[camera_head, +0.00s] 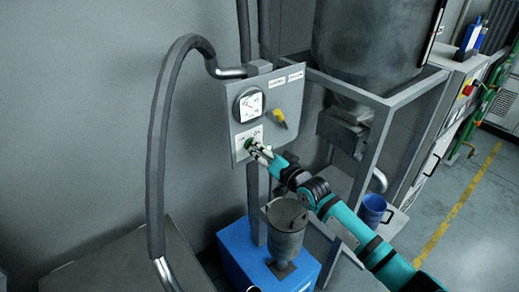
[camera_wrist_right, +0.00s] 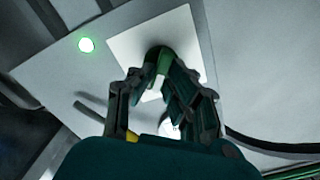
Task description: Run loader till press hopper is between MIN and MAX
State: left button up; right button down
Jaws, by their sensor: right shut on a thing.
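My right gripper (camera_head: 262,152) reaches a grey control panel (camera_head: 288,88) on a post, its fingers closed around a green knob or button on a white plate (camera_head: 240,150). In the right wrist view the fingers (camera_wrist_right: 160,85) close in front of the green control (camera_wrist_right: 158,57), partly hiding it; a green lamp (camera_wrist_right: 86,45) glows beside the white plate. The panel also has a round dial (camera_head: 250,105) and a yellow switch (camera_head: 279,118). A large grey hopper (camera_head: 365,45) stands behind in a frame. No MIN or MAX marks are readable. My left gripper is not in view.
A thick grey hose (camera_head: 155,140) arches at the left. Open floor (camera_head: 480,200) lies at the right.

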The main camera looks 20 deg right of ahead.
jog(key=shift+m, duration=0.5)
dwell(0.3)
jog(key=c, duration=1.3)
grip_release()
jog(key=shift+c, duration=0.2)
jog(key=v, duration=1.2)
